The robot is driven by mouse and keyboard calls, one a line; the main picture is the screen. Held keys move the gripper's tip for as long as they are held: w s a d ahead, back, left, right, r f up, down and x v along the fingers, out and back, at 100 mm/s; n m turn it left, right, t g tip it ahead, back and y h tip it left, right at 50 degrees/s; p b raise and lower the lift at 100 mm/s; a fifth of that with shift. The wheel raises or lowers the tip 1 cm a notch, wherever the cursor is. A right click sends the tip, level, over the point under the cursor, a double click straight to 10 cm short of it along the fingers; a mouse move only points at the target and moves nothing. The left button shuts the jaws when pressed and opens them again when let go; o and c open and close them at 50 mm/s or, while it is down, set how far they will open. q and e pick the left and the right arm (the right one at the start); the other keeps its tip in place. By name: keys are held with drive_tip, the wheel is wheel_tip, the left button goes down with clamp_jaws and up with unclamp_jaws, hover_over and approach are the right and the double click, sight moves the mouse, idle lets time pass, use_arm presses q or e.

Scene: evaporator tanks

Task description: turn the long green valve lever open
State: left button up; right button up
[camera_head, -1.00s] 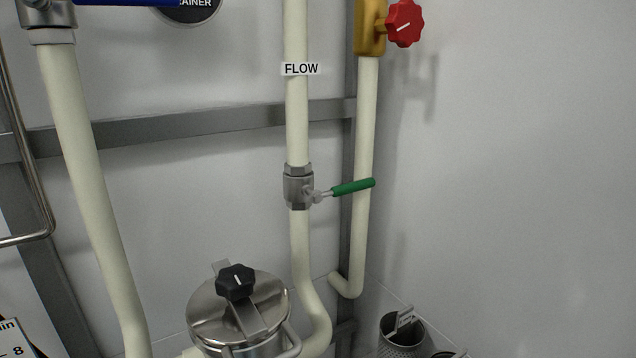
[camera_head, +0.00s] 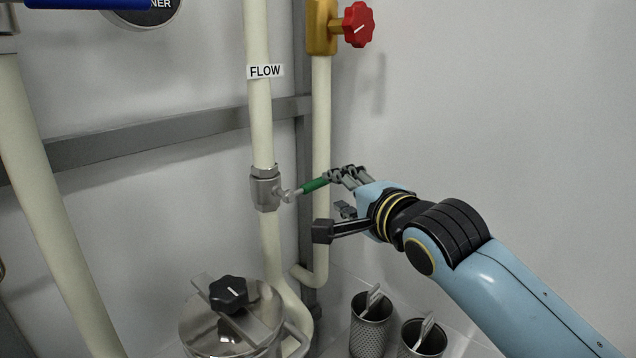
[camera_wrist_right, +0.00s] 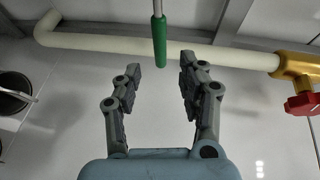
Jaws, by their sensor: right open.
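The green valve lever (camera_head: 314,185) sticks out to the right from the metal valve body (camera_head: 265,188) on the pipe marked FLOW, across the pipe rather than along it. My right gripper (camera_head: 328,204) has come in from the right and is open at the lever's outer end. In the head view the upper finger overlaps the lever's tip. In the right wrist view the green lever (camera_wrist_right: 160,42) ends between the two fingertips (camera_wrist_right: 160,70), with a gap on each side. My left gripper is not in view.
A red knob (camera_head: 358,25) on a yellow fitting (camera_head: 320,28) is above. A second pale pipe (camera_head: 321,130) runs behind the lever. A lidded metal vessel (camera_head: 232,325) and two mesh cups (camera_head: 371,330) (camera_head: 423,342) stand below. The wall at right is bare.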

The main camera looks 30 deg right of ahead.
sight(323, 184)
drive_tip(key=w, duration=0.2)
drive_tip(key=w+f, duration=0.1)
drive_tip(key=w, duration=0.5)
drive_tip(key=shift+w+d+f, duration=0.15)
drive_tip(key=shift+d+f, duration=0.05)
drive_tip(key=shift+f, duration=0.05)
drive_tip(key=shift+c, duration=0.5)
clamp_jaws()
drive_tip(key=shift+f, duration=0.1)
